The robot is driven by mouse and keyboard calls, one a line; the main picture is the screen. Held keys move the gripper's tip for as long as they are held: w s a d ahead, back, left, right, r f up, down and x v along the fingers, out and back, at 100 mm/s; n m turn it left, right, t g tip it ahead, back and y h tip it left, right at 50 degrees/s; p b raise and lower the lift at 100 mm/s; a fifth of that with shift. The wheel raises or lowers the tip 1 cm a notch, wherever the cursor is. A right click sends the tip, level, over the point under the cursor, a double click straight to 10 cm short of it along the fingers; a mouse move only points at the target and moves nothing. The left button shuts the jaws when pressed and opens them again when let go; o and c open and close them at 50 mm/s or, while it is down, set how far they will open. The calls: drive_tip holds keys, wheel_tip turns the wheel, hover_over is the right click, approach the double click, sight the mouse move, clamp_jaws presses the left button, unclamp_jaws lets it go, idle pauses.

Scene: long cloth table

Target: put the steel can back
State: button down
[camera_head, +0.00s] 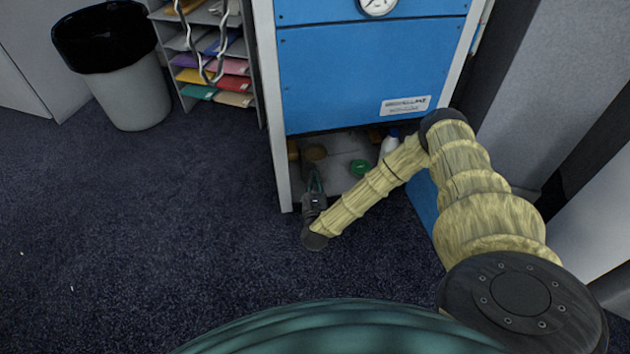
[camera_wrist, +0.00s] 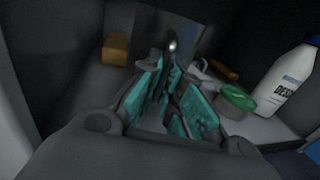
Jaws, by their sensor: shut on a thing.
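My gripper (camera_head: 315,180) reaches into the low open bay under the blue cabinet panel. Its teal-padded fingers (camera_wrist: 170,88) are shut on the steel can (camera_head: 316,153). The can shows in the head view as a dull brownish-grey round shape just past the fingertips. In the wrist view the can (camera_wrist: 173,30) is a dim grey shape with a bright glint beyond the fingertips. The fingers hide its lower part, and I cannot tell whether it touches the bay floor.
Left of the can is a yellow-orange block (camera_wrist: 116,48). To the right are a green-topped round thing (camera_head: 360,167), also in the wrist view (camera_wrist: 237,98), and a white bottle (camera_wrist: 289,82). The cabinet's side post (camera_head: 279,160) is close on the left. A bin (camera_head: 130,90) stands farther left.

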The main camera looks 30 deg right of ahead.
drive_tip(key=c, duration=1.6)
unclamp_jaws()
